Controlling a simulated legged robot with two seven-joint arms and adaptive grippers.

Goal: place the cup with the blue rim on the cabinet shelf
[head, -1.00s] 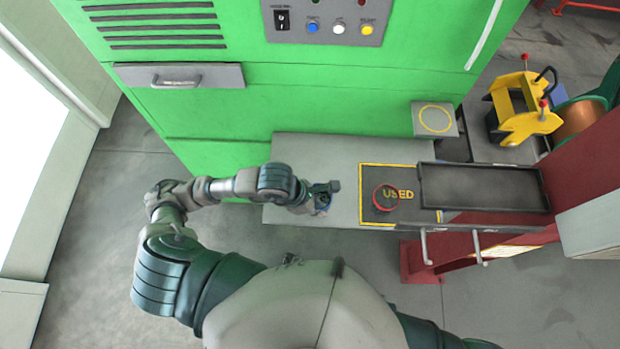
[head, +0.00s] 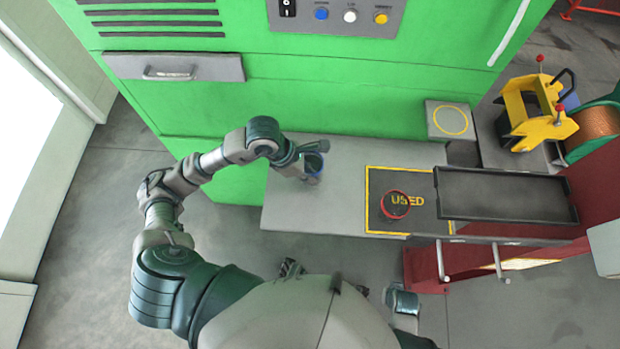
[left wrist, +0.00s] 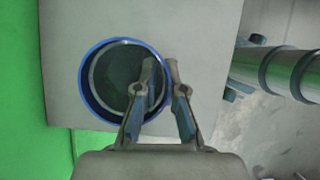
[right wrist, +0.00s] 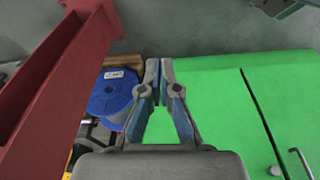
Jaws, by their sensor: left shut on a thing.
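The cup with the blue rim (head: 313,163) is at my left gripper (head: 305,158), over the left part of the grey bench. In the left wrist view the cup (left wrist: 86,95) shows from above as a round blue rim with a dark inside. My left gripper (left wrist: 161,68) is shut on its near right wall, one finger inside and one outside. I cannot tell how high the cup is above the bench. My right gripper (right wrist: 159,68) looks shut and empty, facing a green cabinet (right wrist: 215,95). No open shelf is clearly visible.
On the bench (head: 340,150), a red-rimmed cup (head: 395,204) stands on the yellow-framed USED mat (head: 376,180). A dark tray (head: 505,195) lies to its right. A green machine (head: 330,90) stands behind. A blue spool (right wrist: 115,95) and red beam (right wrist: 55,85) show in the right wrist view.

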